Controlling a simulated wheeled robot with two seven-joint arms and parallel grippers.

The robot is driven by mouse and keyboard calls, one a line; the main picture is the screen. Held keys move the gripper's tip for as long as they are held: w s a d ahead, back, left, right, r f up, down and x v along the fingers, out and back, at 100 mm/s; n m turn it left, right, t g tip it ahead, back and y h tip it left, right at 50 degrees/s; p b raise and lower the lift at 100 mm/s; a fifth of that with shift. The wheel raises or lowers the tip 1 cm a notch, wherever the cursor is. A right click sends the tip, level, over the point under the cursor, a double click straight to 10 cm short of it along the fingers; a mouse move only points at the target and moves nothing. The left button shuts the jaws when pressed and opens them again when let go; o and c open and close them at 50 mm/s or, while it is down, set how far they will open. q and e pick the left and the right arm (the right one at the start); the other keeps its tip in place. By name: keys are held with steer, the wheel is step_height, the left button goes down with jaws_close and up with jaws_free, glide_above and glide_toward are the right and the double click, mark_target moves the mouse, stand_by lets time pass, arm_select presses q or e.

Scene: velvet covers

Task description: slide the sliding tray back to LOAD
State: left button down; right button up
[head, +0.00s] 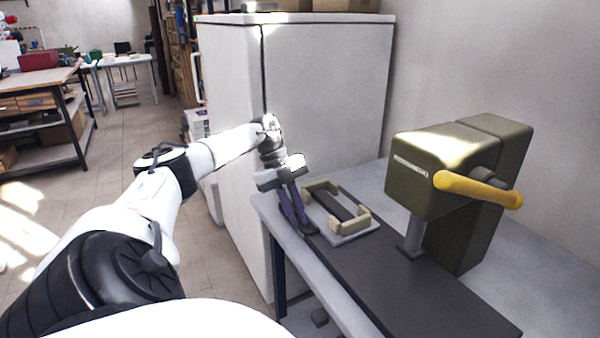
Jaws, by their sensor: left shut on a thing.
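The sliding tray (352,237) is a light plate with tan blocks (323,188) around a dark piece (341,205). It sits at the far left end of a dark flat track (400,290) on the bench. My left gripper (298,225) points down at the tray's left edge, its dark fingers shut on the tray there. The exact part between the fingers is hidden. An olive-green press (440,160) with a yellow handle (478,190) and a grey post (411,238) stands over the track, to the right of the tray. No LOAD mark is readable. My right gripper is out of view.
A tall white cabinet (320,80) stands close behind my left gripper and the bench (375,178). The track between tray and press post is clear. A wooden workbench (45,90) stands far left, with open floor (120,160) between.

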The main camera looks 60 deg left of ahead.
arm_select(q)
steer(key=c, duration=1.9)
jaws_free()
steer(key=shift+a, duration=0.4)
steer(key=shift+o, duration=0.5)
steer(key=shift+d, duration=0.1)
steer(key=shift+r, duration=0.1)
steer(key=p+v, duration=0.1)
steer(key=v, duration=0.9)
